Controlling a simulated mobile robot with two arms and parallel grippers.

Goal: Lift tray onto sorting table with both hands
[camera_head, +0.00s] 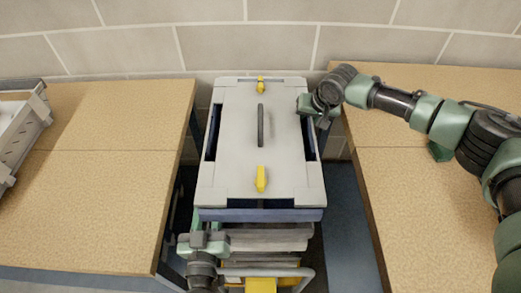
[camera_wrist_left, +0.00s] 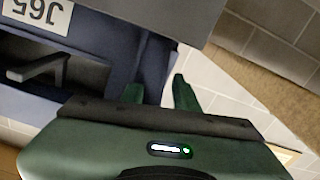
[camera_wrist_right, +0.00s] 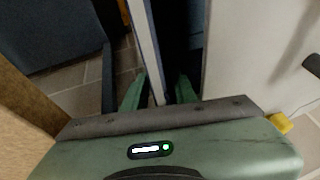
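A blue tray (camera_head: 262,215) with a grey lid (camera_head: 235,130) sits on top of a stack in the middle of the head view. The lid has a dark handle (camera_head: 261,125). My left gripper (camera_head: 205,243) is at the stack's near left corner. In the left wrist view its fingers (camera_wrist_left: 160,95) are apart, with the blue tray's edge behind and between them. My right gripper (camera_head: 308,105) is at the lid's right side. In the right wrist view its fingers (camera_wrist_right: 162,92) are apart, with a thin pale rim (camera_wrist_right: 148,45) between them; contact is unclear.
Wooden-topped tables stand at the left (camera_head: 90,190) and right (camera_head: 420,210), both mostly bare. A grey crate (camera_head: 20,130) sits on the left table's far left. Yellow clips (camera_head: 261,179) are on the lid. A brick wall (camera_head: 270,45) closes off the back.

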